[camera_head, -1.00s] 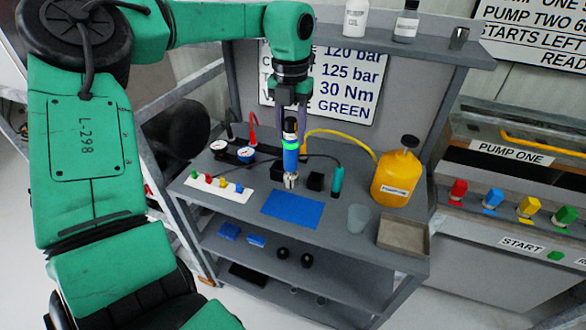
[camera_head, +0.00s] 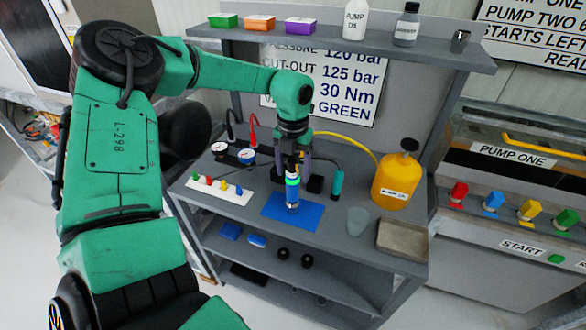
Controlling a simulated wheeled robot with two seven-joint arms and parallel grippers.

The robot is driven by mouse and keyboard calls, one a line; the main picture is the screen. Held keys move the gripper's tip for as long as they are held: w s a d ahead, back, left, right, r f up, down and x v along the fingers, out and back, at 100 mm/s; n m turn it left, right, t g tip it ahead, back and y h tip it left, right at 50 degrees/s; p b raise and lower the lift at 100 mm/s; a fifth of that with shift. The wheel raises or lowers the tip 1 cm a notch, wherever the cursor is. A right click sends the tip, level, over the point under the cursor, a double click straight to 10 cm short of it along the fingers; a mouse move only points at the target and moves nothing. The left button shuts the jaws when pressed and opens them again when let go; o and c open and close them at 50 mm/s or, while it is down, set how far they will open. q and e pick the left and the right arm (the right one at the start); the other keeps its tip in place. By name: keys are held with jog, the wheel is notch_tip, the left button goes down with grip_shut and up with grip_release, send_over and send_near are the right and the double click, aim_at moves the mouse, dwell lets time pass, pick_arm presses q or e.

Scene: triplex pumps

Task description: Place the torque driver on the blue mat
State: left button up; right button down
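The torque driver (camera_head: 292,190) is upright, with a dark top, a green ring, a blue band and a metal lower end. My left gripper (camera_head: 293,168) points down and is shut on its upper part. The driver's lower end is in front of the blue mat (camera_head: 309,217), near the mat's middle in the picture. I cannot tell whether it touches the mat. My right gripper is not in view.
On the bench, a white strip with coloured pegs (camera_head: 218,191) and gauges (camera_head: 246,156) are left of the mat. A teal-handled tool (camera_head: 337,183), clear cup (camera_head: 357,221), yellow jug (camera_head: 396,181) and grey tray (camera_head: 404,239) are right. A shelf (camera_head: 330,49) with bottles overhangs behind.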

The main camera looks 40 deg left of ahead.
pick_arm(q)
notch_tip(320, 180, up, 12)
jog(key=shift+r+b, duration=0.1)
jog(key=shift+b, duration=0.7)
